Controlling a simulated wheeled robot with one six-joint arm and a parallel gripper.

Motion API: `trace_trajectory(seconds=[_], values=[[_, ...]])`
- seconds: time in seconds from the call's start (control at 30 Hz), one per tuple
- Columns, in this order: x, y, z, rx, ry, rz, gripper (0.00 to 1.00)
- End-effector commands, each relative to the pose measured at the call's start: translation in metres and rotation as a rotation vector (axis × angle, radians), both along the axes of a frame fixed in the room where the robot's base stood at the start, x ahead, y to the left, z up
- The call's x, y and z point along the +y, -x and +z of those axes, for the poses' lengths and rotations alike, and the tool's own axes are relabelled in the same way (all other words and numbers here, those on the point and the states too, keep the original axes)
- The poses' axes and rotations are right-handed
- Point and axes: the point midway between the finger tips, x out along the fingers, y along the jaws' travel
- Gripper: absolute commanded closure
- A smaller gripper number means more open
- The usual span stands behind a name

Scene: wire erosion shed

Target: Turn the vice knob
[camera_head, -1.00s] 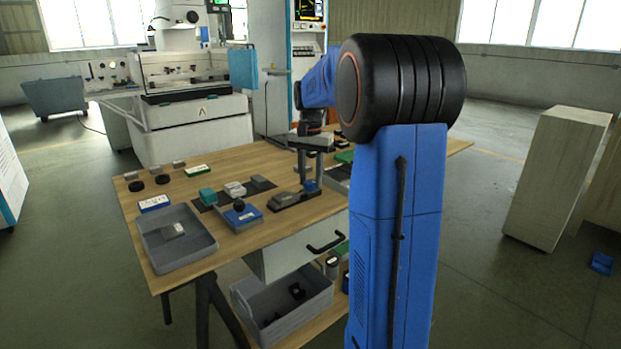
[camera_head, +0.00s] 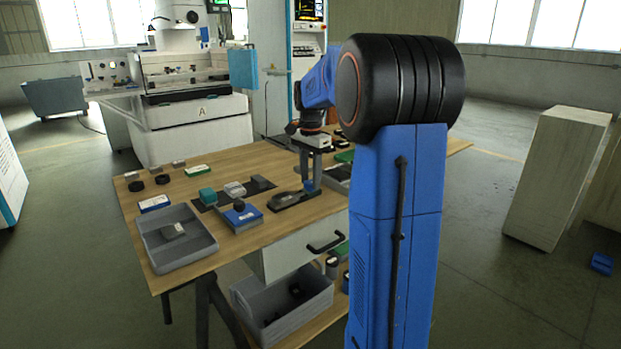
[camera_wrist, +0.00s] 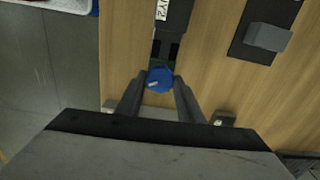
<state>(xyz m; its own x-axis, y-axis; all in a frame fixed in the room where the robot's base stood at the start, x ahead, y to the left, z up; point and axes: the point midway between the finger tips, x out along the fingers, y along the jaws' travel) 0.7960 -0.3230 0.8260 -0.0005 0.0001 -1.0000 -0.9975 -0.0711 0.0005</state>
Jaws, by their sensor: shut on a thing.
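The blue vice knob (camera_wrist: 160,79) has a pale mark on its face and sits at the near end of the dark vice (camera_wrist: 172,18), which carries a white label. My gripper (camera_wrist: 160,84) is shut on the knob in the wrist view, one finger on each side of it. In the head view my gripper (camera_head: 316,178) points straight down at the right end of the vice (camera_head: 288,200), with the blue knob (camera_head: 310,186) low between its fingers.
A grey tray (camera_head: 205,243) with a metal block stands at the table's front left. A blue box (camera_head: 243,224), a teal piece (camera_head: 207,195) and a grey block (camera_head: 234,189) lie left of the vice. A drawer with a black handle (camera_head: 326,244) is below the tabletop.

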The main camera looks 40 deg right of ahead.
Motion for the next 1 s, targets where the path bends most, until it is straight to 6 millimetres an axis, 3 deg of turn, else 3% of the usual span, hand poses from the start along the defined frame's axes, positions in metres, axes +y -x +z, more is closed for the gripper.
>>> trace_trajectory(seconds=[0.23, 0.27, 0.3, 0.33, 0.73, 1.0], values=[[0.0, -0.001, 0.001, -0.003, 0.002, 0.0, 0.88], [-0.001, -0.001, 0.001, -0.003, 0.002, 0.0, 0.59], [0.0, -0.001, 0.001, -0.003, 0.002, 0.0, 0.49], [0.0, -0.001, 0.001, -0.002, 0.001, 0.0, 0.47], [0.0, -0.001, 0.007, -0.003, 0.001, 0.001, 0.47], [-0.001, -0.001, 0.051, -0.003, 0.002, 0.001, 0.47]])
